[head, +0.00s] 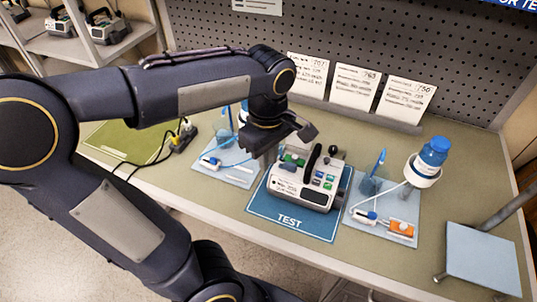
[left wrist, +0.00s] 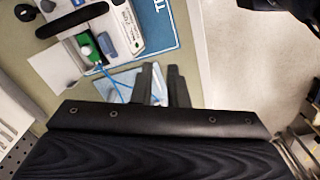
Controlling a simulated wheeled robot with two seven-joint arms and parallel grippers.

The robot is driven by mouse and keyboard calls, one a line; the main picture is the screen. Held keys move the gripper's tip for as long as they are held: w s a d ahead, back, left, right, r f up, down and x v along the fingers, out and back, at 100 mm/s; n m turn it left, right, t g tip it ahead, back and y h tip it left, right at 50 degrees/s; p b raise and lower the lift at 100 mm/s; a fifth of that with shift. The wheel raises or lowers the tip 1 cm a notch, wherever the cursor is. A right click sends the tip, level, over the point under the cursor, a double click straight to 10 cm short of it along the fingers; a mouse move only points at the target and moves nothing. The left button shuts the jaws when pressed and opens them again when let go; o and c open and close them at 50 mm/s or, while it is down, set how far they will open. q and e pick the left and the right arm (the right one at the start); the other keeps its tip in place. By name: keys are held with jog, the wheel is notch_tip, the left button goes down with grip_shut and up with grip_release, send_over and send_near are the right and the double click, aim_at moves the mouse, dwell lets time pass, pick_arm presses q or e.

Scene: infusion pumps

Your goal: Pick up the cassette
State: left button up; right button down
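A pump (head: 306,184) with a black handle stands on the blue TEST mat (head: 290,221). A green part (left wrist: 91,48) sits in an open bay at the pump's side, with a white flap beside it and a blue tube; the green also shows in the head view (head: 292,157). An orange cassette-like piece (head: 401,229) lies on the right tray. A small white-and-blue piece (head: 211,162) lies on the left tray. My left gripper (left wrist: 164,88) is slightly open, with no object visible between its fingers, over the left tray beside the pump. My right gripper is not in view.
The left tray (head: 238,180) and the right tray (head: 408,211) flank the mat. A blue-capped bottle (head: 432,152) stands on the right tray. A stand (head: 480,258) is at the right edge. Cards (head: 355,87) line the pegboard. A plug strip (head: 181,136) lies left.

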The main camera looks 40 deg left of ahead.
pick_arm(q)
jog(key=o, duration=1.4)
